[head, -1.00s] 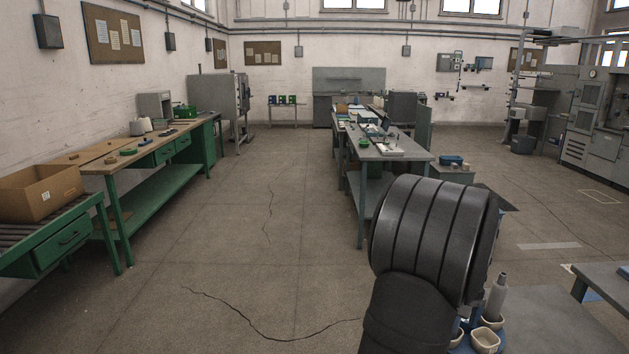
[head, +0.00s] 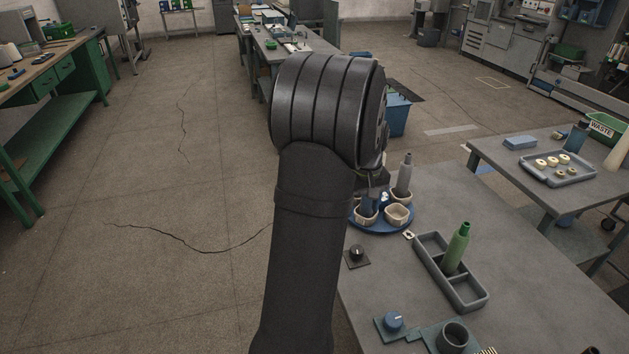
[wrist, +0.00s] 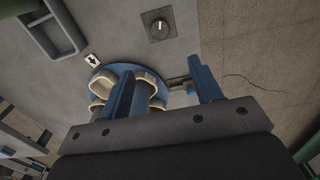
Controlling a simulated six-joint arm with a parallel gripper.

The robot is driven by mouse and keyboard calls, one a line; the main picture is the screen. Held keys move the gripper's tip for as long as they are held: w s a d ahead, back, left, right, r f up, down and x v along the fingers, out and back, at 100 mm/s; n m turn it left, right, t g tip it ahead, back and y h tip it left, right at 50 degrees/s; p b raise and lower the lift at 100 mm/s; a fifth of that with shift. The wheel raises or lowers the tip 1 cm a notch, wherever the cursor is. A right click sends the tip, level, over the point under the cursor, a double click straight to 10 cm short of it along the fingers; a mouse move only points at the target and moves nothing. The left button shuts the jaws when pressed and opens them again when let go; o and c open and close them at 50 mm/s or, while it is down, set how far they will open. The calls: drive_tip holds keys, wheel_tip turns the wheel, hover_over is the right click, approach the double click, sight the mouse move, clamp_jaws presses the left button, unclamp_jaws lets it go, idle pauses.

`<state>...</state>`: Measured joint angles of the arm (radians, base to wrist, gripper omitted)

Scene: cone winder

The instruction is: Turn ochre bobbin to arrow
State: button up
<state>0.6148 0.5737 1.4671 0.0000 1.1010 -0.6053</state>
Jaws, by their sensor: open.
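A round blue turntable (head: 381,226) with several cream cups (head: 398,214) stands at the far left corner of the grey bench. A grey bobbin (head: 404,176) stands upright at its far side. I cannot make out an ochre bobbin; my arm hides part of the turntable. A small white card with a black arrow (head: 409,235) lies beside the turntable, and shows in the wrist view (wrist: 92,60). My gripper (wrist: 162,66) is open, its blue fingers apart. In the wrist view one finger overlaps the turntable (wrist: 128,68) and the other is past its rim.
Another table (head: 590,180) stands right.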

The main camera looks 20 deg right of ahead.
wheel_tip(320, 180, down, 16)
drive_tip(key=m, duration=1.2)
drive_tip(key=shift+f+m, duration=0.2)
drive_tip(key=shift+m, duration=0.1)
drive_tip(key=c, duration=1)
